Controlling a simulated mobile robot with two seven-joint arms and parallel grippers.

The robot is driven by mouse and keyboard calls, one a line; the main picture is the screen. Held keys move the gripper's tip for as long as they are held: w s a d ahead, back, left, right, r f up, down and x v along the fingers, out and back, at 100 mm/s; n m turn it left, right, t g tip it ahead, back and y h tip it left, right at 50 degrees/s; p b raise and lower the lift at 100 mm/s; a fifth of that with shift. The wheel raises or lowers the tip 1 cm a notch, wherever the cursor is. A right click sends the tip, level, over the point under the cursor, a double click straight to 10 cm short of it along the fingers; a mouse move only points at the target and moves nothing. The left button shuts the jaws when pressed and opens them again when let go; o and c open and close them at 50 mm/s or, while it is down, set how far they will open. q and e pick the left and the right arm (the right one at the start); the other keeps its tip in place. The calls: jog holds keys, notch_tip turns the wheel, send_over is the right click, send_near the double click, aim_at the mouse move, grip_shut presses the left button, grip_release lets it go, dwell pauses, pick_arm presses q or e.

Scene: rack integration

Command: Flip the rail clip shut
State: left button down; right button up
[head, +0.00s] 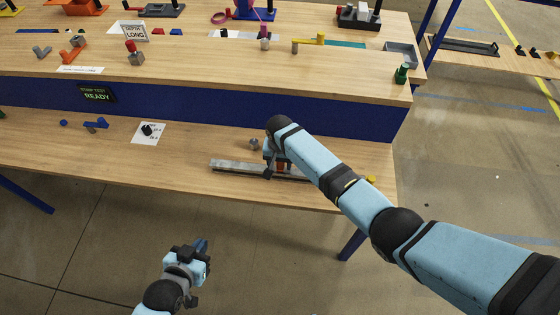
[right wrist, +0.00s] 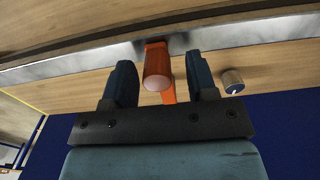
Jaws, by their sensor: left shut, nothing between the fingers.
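The rail clip (right wrist: 158,68) is orange and sits at the metal rail (right wrist: 70,65) in the right wrist view. In the head view the rail (head: 235,167) lies along the lower table near its front edge, and the clip (head: 281,168) shows only partly behind my right arm. My right gripper (right wrist: 163,75) is open, with one finger on each side of the clip and a gap to each finger. Whether the clip is open or shut I cannot tell. My left gripper (head: 203,245) is shut and empty, in front of and below the table edge.
A small grey cylinder (head: 254,144) stands behind the rail; it also shows in the right wrist view (right wrist: 232,80). A blue panel (head: 220,115) rises behind the lower table. A white card with a black knob (head: 148,132) lies to the left. The lower table (head: 190,150) is clear between them.

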jog(key=shift+r, duration=0.1)
notch_tip(320, 180, up, 14)
dwell(0.5)
jog(key=shift+s+f, duration=0.1)
jog(key=shift+f, duration=0.15)
jog(key=s+d+f+n+t+y, duration=0.25)
jog(key=s+d+f+t, duration=0.4)
jog(key=s+f, duration=0.7)
jog(key=s+d+r+n+t, duration=0.1)
jog(key=s+d+r+t, duration=0.1)
jog(key=s+d, duration=0.4)
jog(key=s+d+r+n+t, duration=0.1)
jog(key=s+d+r+t, duration=0.1)
jog(key=s+d, duration=0.4)
jog(key=s+r, duration=0.1)
jog(key=s, duration=0.2)
jog(key=shift+d+r+y, duration=0.15)
jog(key=shift+d+y, duration=0.15)
jog(key=shift+y, duration=0.05)
jog(key=shift+t, duration=0.25)
jog(key=shift+c, duration=1)
jog(key=shift+a, duration=0.15)
